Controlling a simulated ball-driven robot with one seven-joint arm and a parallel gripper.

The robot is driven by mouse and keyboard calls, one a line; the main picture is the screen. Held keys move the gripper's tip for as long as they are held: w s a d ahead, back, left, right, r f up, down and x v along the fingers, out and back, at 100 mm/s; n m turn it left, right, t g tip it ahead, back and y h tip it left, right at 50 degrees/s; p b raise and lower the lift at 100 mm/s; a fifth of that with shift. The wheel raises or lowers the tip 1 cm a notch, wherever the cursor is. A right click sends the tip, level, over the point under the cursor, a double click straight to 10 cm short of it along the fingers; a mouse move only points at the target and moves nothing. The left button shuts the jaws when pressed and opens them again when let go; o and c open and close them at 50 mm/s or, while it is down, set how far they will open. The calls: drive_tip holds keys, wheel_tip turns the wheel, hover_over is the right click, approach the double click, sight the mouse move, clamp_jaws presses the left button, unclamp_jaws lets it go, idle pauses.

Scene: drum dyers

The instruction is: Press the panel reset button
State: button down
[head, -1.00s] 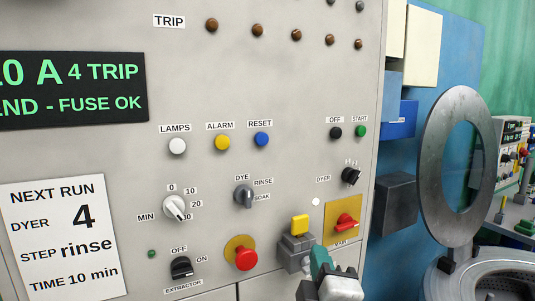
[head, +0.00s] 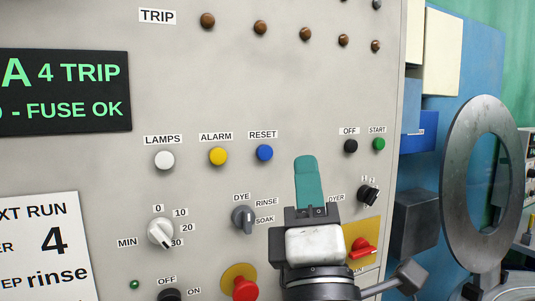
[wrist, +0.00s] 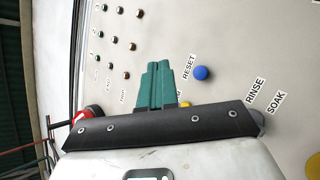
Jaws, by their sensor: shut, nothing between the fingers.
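The blue reset button (head: 264,153) sits on the grey panel under its RESET label, right of the yellow alarm button (head: 217,156). In the wrist view the blue button (wrist: 201,73) lies to the right of the fingertips. My gripper (head: 306,160) has teal fingers pressed together with nothing between them. In the head view its tips appear to the right of the blue button and at about its height. In the wrist view the fingers (wrist: 158,66) partly cover the alarm button and its label. The gap from fingertips to panel is hard to judge.
The white lamps button (head: 164,160), black OFF button (head: 351,146) and green START button (head: 379,144) share the row. Knobs and a red mushroom button (head: 245,288) sit lower. The display (head: 65,91) reads 4 TRIP and FUSE OK. A large grey ring (head: 481,185) stands at right.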

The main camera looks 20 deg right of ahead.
sight(265, 153)
drive_tip(key=shift+w, duration=0.1)
drive_tip(key=shift+w+b, duration=1.85)
drive_tip(key=shift+w, duration=2.5)
drive_tip(key=shift+w+f, duration=0.1)
drive_tip(key=shift+w, duration=0.1)
drive_tip(key=shift+w, duration=0.2)
drive_tip(key=shift+w+b, duration=0.45)
drive_tip(key=shift+s+p, duration=0.5)
drive_tip(key=shift+s, duration=0.4)
